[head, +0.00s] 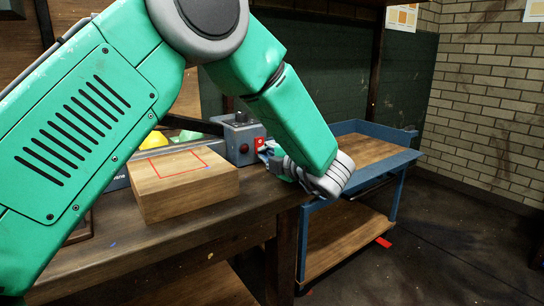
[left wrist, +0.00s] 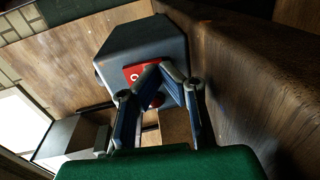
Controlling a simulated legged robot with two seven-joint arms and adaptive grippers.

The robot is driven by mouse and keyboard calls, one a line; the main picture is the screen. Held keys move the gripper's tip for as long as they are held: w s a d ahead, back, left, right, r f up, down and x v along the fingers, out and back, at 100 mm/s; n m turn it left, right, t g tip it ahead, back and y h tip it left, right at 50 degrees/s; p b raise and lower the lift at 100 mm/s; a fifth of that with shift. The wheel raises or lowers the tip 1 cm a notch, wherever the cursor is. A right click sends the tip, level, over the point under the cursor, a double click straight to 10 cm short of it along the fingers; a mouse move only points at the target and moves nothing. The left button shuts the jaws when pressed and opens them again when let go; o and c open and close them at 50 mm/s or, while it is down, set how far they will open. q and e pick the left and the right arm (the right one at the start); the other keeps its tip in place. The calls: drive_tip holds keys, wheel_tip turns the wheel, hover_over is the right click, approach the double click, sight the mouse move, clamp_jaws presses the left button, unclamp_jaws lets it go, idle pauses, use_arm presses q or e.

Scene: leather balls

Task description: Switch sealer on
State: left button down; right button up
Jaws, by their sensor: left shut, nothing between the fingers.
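The sealer (head: 238,132) is a blue-grey box on the workbench, partly hidden by my left arm. A red switch plate (head: 259,143) shows on its right side, and a round red part is on its front. In the left wrist view the sealer (left wrist: 140,45) lies ahead, with the red plate (left wrist: 132,72) bearing a white ring mark. My left gripper (head: 264,152) is shut and empty, with its fingertips right at the red plate. In the left wrist view the fingertips (left wrist: 160,72) cover part of the plate; I cannot tell whether they touch it.
A wooden block (head: 185,192) with a red outlined rectangle on top stands left of the sealer on the workbench (head: 170,243). Yellow and green balls (head: 155,140) are behind it. A blue-framed cart (head: 401,158) with wooden shelves stands to the right. Open floor lies at far right.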

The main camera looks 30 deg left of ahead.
use_arm(q)
drive_tip(key=shift+a, duration=0.15)
drive_tip(key=v, duration=1)
drive_tip(key=shift+s+d, duration=0.1)
drive_tip(key=shift+d, duration=0.2)
drive_tip(key=shift+s+d, duration=0.3)
drive_tip(key=shift+d, duration=0.3)
drive_tip(key=shift+d+r, duration=0.1)
